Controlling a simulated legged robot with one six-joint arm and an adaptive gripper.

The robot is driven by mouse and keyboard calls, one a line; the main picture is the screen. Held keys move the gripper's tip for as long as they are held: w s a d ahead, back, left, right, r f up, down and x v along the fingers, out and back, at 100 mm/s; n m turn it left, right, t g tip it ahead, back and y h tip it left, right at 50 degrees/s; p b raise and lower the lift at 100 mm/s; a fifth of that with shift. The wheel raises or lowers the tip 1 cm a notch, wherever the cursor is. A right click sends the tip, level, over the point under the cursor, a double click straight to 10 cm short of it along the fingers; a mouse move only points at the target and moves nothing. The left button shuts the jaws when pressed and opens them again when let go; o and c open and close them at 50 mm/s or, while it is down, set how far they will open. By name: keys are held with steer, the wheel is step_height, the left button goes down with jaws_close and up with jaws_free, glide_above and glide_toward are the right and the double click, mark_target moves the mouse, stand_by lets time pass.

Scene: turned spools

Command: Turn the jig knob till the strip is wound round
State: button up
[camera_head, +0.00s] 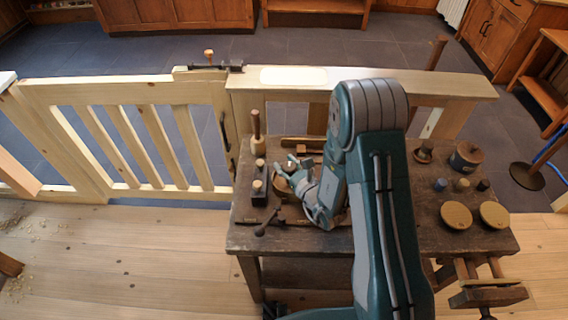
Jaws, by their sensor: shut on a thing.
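My gripper (287,171) is at the left part of the dark workbench (345,236), reaching in from the right. Its fingers are closed at a small brown round piece, the jig knob (298,181), which is mostly hidden by the fingers. A dark block with pale round pegs (259,187) stands just left of the gripper. I cannot make out the strip or how far it is wound; the gripper and arm cover much of that spot.
A pale wooden gate (130,92) and rail (450,86) run behind the bench. A wooden-handled tool (257,144) stands at the bench's back left. Two round discs (456,215) and several small knobs (462,184) lie at the right. A black lever (266,222) lies near the front left.

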steer(key=shift+d+m+t+h, duration=0.1)
steer(key=shift+m+t+h, duration=0.25)
steer(key=shift+h, duration=0.25)
steer(key=o, duration=0.9)
